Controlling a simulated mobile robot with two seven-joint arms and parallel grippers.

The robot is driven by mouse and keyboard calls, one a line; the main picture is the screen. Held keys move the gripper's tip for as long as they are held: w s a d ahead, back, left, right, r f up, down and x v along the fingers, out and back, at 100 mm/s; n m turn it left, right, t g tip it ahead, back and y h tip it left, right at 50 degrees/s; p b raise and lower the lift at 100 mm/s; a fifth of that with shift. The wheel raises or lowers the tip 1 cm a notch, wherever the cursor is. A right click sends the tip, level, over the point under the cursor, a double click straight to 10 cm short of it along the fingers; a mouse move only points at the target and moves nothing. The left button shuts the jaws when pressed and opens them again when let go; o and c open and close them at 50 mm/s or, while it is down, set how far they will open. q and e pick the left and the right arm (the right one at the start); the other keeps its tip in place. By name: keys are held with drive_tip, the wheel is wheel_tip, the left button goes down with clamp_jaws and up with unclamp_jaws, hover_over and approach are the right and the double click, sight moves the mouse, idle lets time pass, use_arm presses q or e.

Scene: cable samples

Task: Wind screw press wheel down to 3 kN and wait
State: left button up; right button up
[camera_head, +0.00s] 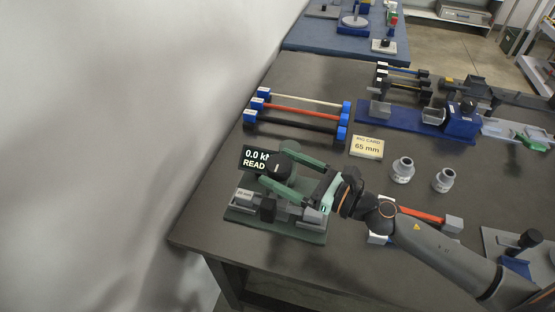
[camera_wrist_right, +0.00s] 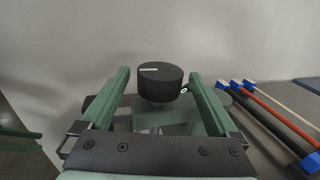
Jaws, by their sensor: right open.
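The screw press stands on a green base plate (camera_head: 245,222) at the table's near left corner. Its black wheel (camera_head: 279,166) also shows in the wrist view (camera_wrist_right: 160,84), with a white mark on top. The display (camera_head: 256,160) behind it reads 0.0 kN and READ, partly covered by the wheel and gripper. My right gripper (camera_head: 273,165) has green fingers and is open. In the wrist view, its fingers (camera_wrist_right: 160,76) lie either side of the wheel, with visible gaps. My left gripper is not in view.
A rack of white, red and black cable samples (camera_head: 300,112) lies behind the press. The "65 mm" card (camera_head: 367,147) and two grey cylinders (camera_head: 402,170) are to the right. A blue fixture (camera_head: 400,120) stands farther back. A pale wall borders the left side.

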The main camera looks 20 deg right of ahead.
drive_tip(key=shift+x, duration=0.8)
drive_tip(key=c, duration=1.4)
drive_tip(key=shift+o, duration=0.2)
drive_tip(key=m+t+h+p, duration=0.1)
drive_tip(key=m+h+p, duration=0.1)
drive_tip(key=p, duration=0.1)
drive_tip(key=shift+r+t+h, duration=0.2)
drive_tip(key=shift+t+h, duration=0.1)
drive_tip(key=shift+t, duration=0.1)
drive_tip(key=m+t+h+p, duration=0.1)
drive_tip(key=h, duration=0.1)
drive_tip(key=shift+m+h+p, duration=0.3)
drive_tip(key=shift+m, duration=0.1)
drive_tip(key=shift+f+m+t+h, duration=0.15)
drive_tip(key=shift+m+t+h, duration=0.25)
drive_tip(key=shift+m+h, duration=0.5)
drive_tip(key=shift+m+t+h+p, duration=0.15)
drive_tip(key=shift+m+h, duration=0.6)
drive_tip(key=shift+h, duration=0.65)
drive_tip(key=shift+m+t+h+p, duration=0.15)
drive_tip(key=shift+m+h, duration=0.6)
drive_tip(key=shift+h, duration=0.95)
